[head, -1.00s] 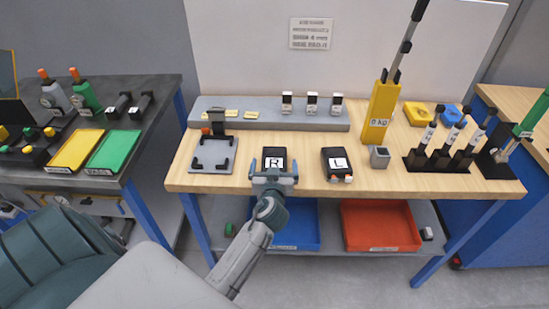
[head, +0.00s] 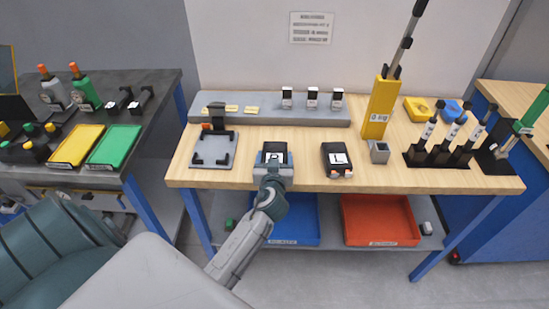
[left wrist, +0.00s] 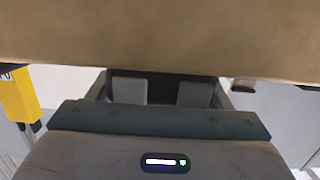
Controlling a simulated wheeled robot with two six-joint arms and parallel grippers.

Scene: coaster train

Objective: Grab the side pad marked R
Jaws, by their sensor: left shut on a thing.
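The side pad marked R (head: 274,147) is a black block with a white label. It is at the front of the wooden table, left of the pad marked L (head: 337,158). My left gripper (head: 272,161) reaches it from the front and is shut on it, covering part of the label. In the left wrist view my two grey fingers (left wrist: 161,93) show with a dark strip between them; the letter is not visible there. The L pad stands apart to the right. My right gripper is not in view.
A grey fixture tray (head: 212,162) stands close on the left. A grey cup (head: 379,152), a yellow tool holder (head: 379,107) and a black rack (head: 437,158) are to the right. A grey ledge (head: 262,117) runs behind. Blue (head: 304,220) and orange (head: 381,219) bins are below.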

